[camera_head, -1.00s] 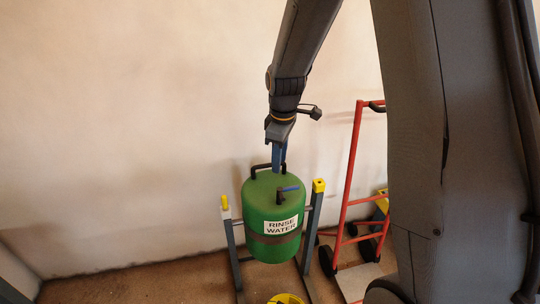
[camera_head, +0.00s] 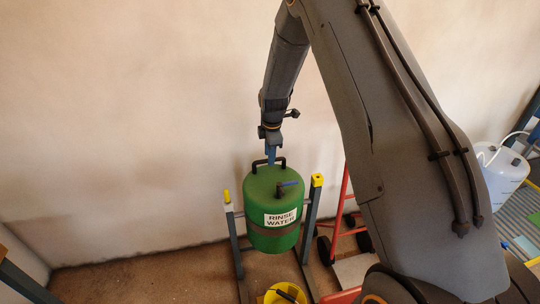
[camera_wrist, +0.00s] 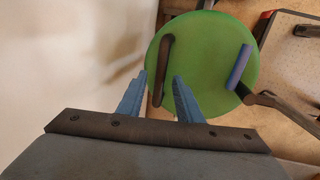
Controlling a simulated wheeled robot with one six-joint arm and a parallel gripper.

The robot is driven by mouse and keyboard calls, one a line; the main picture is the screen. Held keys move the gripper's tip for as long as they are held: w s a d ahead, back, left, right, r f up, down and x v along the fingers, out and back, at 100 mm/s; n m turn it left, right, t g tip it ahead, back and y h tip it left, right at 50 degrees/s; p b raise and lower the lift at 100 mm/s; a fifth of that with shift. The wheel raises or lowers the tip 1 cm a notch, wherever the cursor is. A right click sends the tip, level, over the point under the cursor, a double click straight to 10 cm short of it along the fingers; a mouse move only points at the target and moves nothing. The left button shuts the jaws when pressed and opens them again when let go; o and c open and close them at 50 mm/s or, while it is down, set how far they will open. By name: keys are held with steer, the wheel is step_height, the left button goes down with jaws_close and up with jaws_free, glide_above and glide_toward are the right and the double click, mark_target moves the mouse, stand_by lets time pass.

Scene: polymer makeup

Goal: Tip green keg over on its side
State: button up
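The green keg (camera_head: 262,204) stands upright between the posts of a stand, its "RINSE WATER" label facing me. A dark handle (camera_head: 281,161) and a blue-handled lever (camera_head: 288,184) are on its top. The keg's top also fills the upper middle of the wrist view (camera_wrist: 205,65). My gripper (camera_head: 270,160) points down at the handle from above. In the wrist view my gripper (camera_wrist: 160,76) has its two blue fingers apart, with the handle (camera_wrist: 163,65) showing between their tips. I cannot tell whether the fingers touch it.
The stand (camera_head: 311,210) has yellow-topped posts on both sides of the keg. A yellow bucket (camera_head: 270,297) is in front. A red hand truck (camera_head: 341,205) stands to the right, and a white container (camera_head: 503,180) is far right. The wall is close behind.

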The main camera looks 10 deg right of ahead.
steer(key=shift+w+f, duration=0.1)
steer(key=shift+f, duration=0.5)
jaws_close()
